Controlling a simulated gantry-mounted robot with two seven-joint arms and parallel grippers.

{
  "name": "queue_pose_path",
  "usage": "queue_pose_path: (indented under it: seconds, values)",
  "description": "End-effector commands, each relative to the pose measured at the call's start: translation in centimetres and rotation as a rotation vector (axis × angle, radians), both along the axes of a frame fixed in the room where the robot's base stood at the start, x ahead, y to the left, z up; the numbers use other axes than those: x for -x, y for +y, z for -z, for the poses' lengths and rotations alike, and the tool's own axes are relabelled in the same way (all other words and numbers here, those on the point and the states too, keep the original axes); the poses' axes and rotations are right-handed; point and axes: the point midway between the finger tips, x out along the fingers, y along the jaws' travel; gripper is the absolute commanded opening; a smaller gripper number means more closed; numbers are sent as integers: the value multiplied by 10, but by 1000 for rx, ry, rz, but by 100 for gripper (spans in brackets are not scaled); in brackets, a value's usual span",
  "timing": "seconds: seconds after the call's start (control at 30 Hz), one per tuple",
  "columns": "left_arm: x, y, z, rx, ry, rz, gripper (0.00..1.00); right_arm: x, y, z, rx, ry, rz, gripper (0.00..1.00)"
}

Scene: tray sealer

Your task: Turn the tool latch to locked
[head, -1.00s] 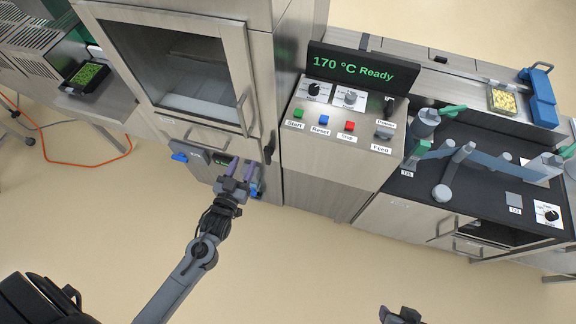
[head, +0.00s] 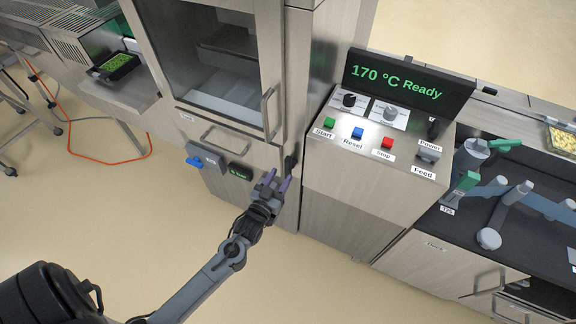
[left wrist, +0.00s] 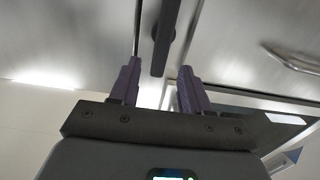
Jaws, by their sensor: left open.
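A dark bar-shaped handle, which looks like the tool latch (head: 291,161), sits upright on the steel front at the right edge of the sealer, below the door. In the left wrist view the dark bar (left wrist: 168,38) points down toward the gap between my fingers, with its lower end above them. My left gripper (head: 277,181) is open and empty, just below the latch in the head view. Its purple fingers (left wrist: 157,88) lie on either side of the bar's line. I cannot tell whether they touch it. My right gripper is out of view.
The glazed door with its vertical handle (head: 269,112) is above. A grey box with a blue lever (head: 194,161) and a small green display (head: 239,172) lie to the left. The button console (head: 381,145) reads 170 °C Ready. Open floor lies below.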

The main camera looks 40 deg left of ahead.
Motion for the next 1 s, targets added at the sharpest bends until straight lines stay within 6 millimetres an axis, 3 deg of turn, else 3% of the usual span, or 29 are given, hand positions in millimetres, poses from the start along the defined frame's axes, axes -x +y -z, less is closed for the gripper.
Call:
queue_pose_path:
  seconds: [0.2,0.4,0.83,0.87,1.0]
  values:
    - [-35,9,0,-1,-2,0,47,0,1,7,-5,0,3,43]
    - [-54,14,1,0,0,0,47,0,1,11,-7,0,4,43]
    - [-62,16,0,0,1,0,47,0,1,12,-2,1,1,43]
    - [-62,16,0,0,1,0,45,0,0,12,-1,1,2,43]
    - [-62,16,0,0,1,0,24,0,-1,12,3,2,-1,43]
